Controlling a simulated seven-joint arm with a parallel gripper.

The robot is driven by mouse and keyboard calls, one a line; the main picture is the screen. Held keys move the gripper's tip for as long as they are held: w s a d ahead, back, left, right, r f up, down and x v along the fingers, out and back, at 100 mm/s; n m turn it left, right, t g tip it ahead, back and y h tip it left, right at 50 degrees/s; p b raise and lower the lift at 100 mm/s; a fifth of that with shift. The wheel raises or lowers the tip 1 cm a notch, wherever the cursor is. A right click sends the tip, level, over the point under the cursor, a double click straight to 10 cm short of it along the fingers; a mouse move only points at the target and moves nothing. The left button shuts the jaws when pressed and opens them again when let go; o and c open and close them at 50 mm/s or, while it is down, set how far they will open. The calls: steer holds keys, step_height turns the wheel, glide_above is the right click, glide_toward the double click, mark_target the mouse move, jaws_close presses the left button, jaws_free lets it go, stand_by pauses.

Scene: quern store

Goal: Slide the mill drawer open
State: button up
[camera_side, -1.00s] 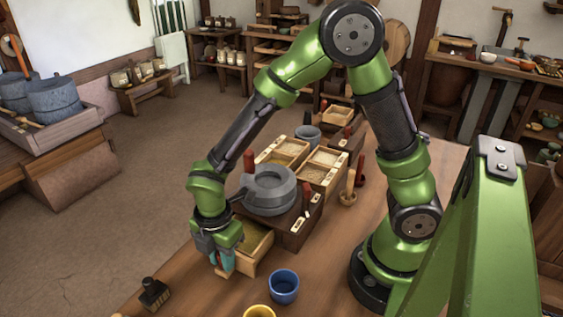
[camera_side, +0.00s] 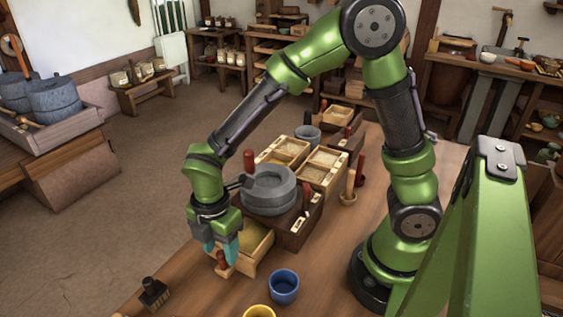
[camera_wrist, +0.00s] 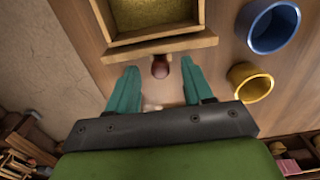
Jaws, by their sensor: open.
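The mill (camera_side: 270,190) is a grey round stone on a dark wooden box, on the bench. Its drawer (camera_side: 257,252) stands out from the box at the front and holds yellowish-green meal. In the wrist view the drawer's front board (camera_wrist: 160,47) lies across the top, with a reddish-brown knob (camera_wrist: 160,67) on it. The knob shows in the side view (camera_side: 221,258) below my gripper. My gripper (camera_side: 223,250) is open, with teal fingers. In the wrist view its fingers (camera_wrist: 158,85) are spread on both sides of the knob's line, with clear gaps to the knob.
A blue cup (camera_side: 284,286) and a yellow cup (camera_side: 259,312) stand on the bench to the right of the drawer. A dark brush (camera_side: 154,293) lies near the bench's front left edge. Wooden trays of grain (camera_side: 322,167) stand behind the mill.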

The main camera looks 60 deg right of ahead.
steer(key=shift+r, duration=2.45)
steer(key=shift+s+f+m, duration=0.1)
steer(key=shift+m, duration=0.7)
steer(key=shift+s+d+m, duration=0.1)
steer(key=shift+s+m, duration=0.2)
steer(key=shift+m, duration=0.6)
steer(key=s+d+r+m+t+y, duration=0.1)
steer(key=s+d+r+m+t, duration=0.2)
steer(key=d+r+m, duration=0.2)
steer(key=s+d+r+m+t+y, duration=0.1)
steer(key=s+d+r+m+t, duration=0.3)
steer(key=r+m, duration=0.5)
steer(key=shift+d+m, duration=1.2)
steer(key=shift+m, duration=1.1)
